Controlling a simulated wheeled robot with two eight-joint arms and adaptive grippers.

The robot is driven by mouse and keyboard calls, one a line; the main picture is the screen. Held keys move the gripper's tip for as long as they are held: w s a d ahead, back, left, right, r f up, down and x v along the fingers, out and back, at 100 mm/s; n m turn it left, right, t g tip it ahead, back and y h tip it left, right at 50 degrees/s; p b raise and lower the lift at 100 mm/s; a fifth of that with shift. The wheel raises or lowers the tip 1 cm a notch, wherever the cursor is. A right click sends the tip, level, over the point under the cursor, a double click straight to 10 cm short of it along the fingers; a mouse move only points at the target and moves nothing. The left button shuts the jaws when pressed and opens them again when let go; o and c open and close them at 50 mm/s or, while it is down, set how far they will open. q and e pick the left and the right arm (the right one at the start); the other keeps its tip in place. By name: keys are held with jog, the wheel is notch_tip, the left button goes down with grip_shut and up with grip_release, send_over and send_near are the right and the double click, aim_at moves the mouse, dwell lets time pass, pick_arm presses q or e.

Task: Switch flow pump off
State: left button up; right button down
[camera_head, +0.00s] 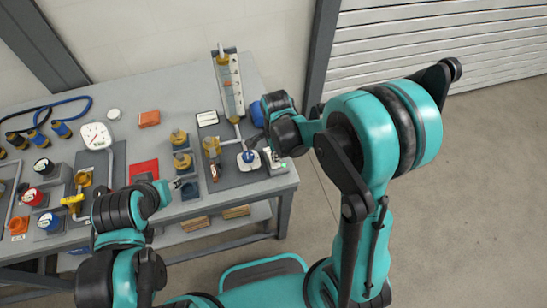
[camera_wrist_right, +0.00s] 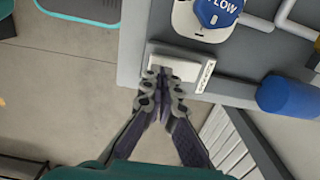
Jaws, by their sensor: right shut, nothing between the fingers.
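The blue round part marked FLOW (camera_wrist_right: 218,10) sits on a white base at the top of the right wrist view; it also shows near the bench's right end in the head view (camera_head: 249,156). Beside it is a small pale box (camera_wrist_right: 182,64) with a narrow printed label (camera_wrist_right: 205,77). My right gripper (camera_wrist_right: 165,76) is shut and empty, its fingertips overlapping the pale box's edge; I cannot tell whether they touch. The box's switch face is partly hidden. My left gripper (camera_head: 178,184) hangs near the bench's front edge, its fingers too small to read.
A clear flow tube panel (camera_head: 229,85) stands at the back. Floor beyond the bench's right end is clear.

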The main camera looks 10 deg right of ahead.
jog(key=shift+f+b, duration=0.9)
jog(key=shift+f, duration=0.2)
jog(key=shift+r, duration=0.1)
jog(key=shift+r+p, duration=2.6)
jog(key=shift+r, duration=0.95)
jog(key=shift+s+d+r, duration=0.1)
jog(key=s+d+r+n+t+b, duration=0.2)
jog(key=s+n+t+b, duration=0.1)
jog(key=n, duration=0.5)
jog(key=s+d+r+n+t+b, duration=0.2)
jog(key=s+n+b, duration=0.4)
jog(key=n, duration=0.3)
jog(key=shift+s+d+r+n+t, duration=0.3)
jog(key=shift+s+r+t, duration=0.2)
jog(key=shift+t, duration=0.6)
